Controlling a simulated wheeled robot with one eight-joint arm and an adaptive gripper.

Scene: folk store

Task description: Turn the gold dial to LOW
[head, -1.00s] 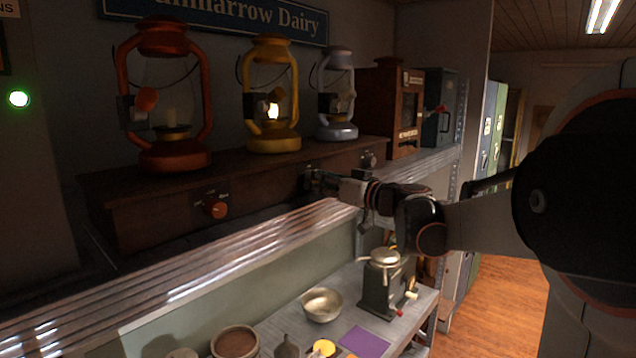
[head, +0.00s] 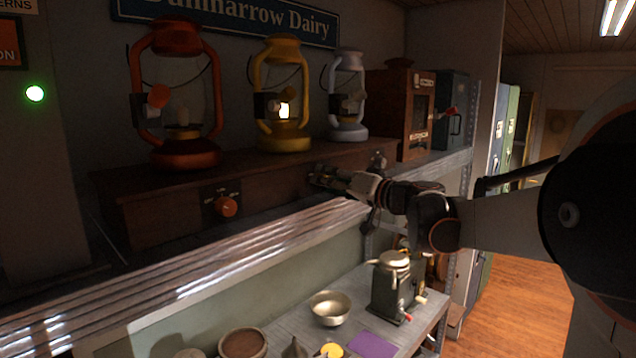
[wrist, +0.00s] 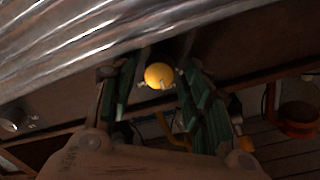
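The gold dial (wrist: 159,76) is a round yellow knob on the front of the dark wooden box, seen between my fingers in the wrist view. In the head view my gripper (head: 318,178) is at the box front and hides the dial. In the wrist view my gripper (wrist: 160,80) is open, with one green-padded finger on each side of the dial and a gap showing at each side. The dial's markings cannot be read. The gold lantern (head: 284,142) stands on the box, with a bright light inside.
The wooden box (head: 155,215) also bears a red lantern (head: 186,154) and a silver lantern (head: 348,132). An orange dial (head: 227,206) is on its left front, a silver dial (head: 379,160) on its right. A corrugated metal shelf edge (head: 220,260) runs below.

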